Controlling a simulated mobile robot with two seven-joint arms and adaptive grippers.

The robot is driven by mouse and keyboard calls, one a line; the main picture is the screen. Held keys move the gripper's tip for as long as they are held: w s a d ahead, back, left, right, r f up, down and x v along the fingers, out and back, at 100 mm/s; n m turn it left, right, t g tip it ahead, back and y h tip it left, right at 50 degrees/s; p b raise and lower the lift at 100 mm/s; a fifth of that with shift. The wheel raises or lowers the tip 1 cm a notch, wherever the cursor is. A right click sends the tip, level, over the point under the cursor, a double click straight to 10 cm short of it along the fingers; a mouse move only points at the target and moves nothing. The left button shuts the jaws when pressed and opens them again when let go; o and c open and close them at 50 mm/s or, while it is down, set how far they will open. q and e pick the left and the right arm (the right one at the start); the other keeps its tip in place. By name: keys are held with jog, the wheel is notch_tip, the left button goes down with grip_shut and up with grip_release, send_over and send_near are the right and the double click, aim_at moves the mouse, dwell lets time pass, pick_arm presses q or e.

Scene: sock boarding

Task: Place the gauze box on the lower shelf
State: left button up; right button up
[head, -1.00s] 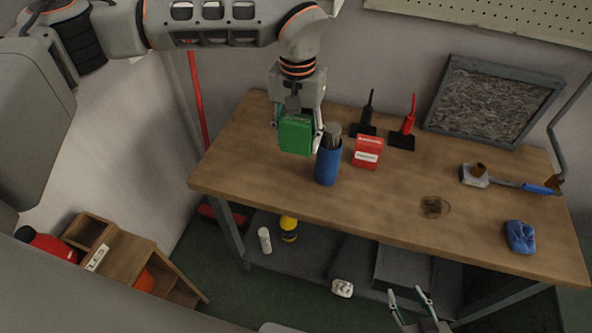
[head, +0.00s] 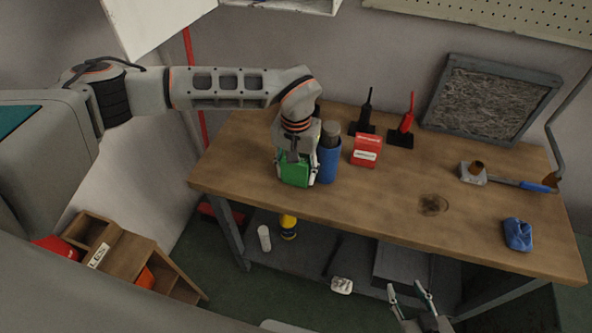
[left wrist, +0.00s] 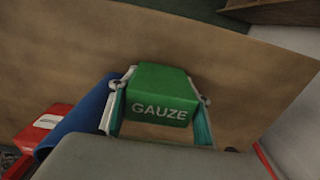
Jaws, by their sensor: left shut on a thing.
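The green gauze box (head: 295,175) is between the fingers of my left gripper (head: 296,165), over the left part of the tabletop. In the left wrist view the box (left wrist: 160,92), labelled GAUZE, is gripped from both sides by the fingers (left wrist: 158,110). I cannot tell whether it touches the table. The lower shelf (head: 300,254) is the dark surface under the workbench (head: 380,205). My right gripper (head: 412,298) is at the bottom of the head view, fingers apart and empty, in front of the bench.
On the lower shelf are a white bottle (head: 264,238), a yellow bottle (head: 288,228) and a white item (head: 342,285). A wooden organiser (head: 125,255) stands left on the floor.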

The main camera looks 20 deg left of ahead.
pick_arm(q)
jog(key=o, duration=0.7)
jog(key=shift+f, duration=0.15)
jog(key=o, duration=0.4)
jog(key=shift+o, duration=0.2)
